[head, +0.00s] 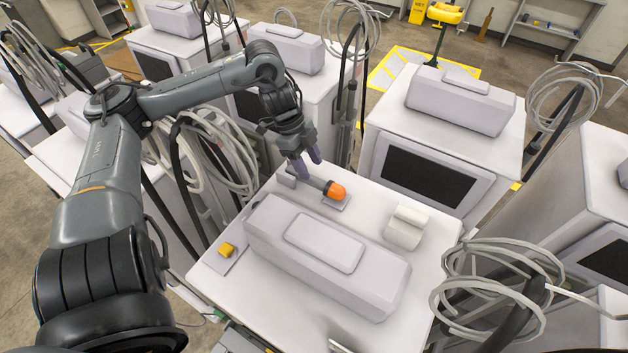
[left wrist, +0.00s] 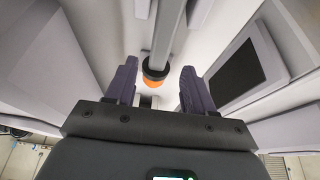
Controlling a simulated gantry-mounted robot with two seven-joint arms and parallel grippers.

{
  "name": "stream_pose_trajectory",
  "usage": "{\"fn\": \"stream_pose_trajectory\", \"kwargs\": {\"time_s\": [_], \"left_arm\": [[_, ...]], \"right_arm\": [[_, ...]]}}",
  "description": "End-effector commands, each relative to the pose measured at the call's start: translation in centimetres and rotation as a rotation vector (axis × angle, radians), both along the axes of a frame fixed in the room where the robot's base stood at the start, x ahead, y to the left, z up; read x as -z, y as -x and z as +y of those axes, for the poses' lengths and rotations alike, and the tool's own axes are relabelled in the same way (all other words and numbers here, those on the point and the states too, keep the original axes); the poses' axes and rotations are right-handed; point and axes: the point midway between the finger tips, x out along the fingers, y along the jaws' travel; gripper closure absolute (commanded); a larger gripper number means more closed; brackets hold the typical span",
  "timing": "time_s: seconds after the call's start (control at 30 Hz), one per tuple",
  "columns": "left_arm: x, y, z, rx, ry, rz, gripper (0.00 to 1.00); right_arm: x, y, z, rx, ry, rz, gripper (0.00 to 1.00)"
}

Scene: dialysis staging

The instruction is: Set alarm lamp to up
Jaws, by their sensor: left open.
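The alarm lamp has an orange dome (head: 335,190) on a grey stem and lies nearly flat over the top of the near white machine (head: 225,272). Its stem runs left from the dome to a small grey mount (head: 286,179). In the left wrist view the stem (left wrist: 166,35) and the orange dome (left wrist: 153,82) show between my fingers. My left gripper (head: 306,166) is open, with its purple fingers pointing down close to the stem. I cannot tell whether a finger touches it. My right gripper is not in view.
A long pale box (head: 300,280) lies on the same machine top. Coiled hoses (head: 500,285) hang at the right. Other white machines (head: 440,130) stand close behind.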

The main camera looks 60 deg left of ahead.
Motion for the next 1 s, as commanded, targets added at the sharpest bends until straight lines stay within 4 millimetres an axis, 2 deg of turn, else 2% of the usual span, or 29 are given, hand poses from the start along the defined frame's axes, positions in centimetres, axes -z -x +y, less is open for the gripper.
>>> {"fn": "stream_pose_trajectory", "kwargs": {"time_s": [0.03,0.1,0.3,0.77,0.8,0.87,1.0], "left_arm": [[1.2,0.0,-0.3,0.003,-0.003,0.007,0.47],[2.1,-0.2,-0.7,0.002,-0.002,0.005,0.47],[3.5,-0.6,-1.1,0.000,-0.003,0.007,0.47],[4.1,-0.8,-1.5,0.000,0.001,0.003,0.47],[4.1,-0.8,-1.5,0.000,0.001,0.003,0.48],[4.1,-0.8,-1.5,0.000,0.001,0.003,0.58],[4.1,-0.8,-1.5,0.000,0.001,0.003,0.79]], "right_arm": [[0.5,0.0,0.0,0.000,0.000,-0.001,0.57],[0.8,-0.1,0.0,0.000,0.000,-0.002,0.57],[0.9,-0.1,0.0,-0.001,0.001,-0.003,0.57],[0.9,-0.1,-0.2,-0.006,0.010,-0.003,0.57],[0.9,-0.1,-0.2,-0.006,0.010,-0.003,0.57],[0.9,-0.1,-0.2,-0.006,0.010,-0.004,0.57],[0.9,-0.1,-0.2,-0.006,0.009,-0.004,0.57]]}}
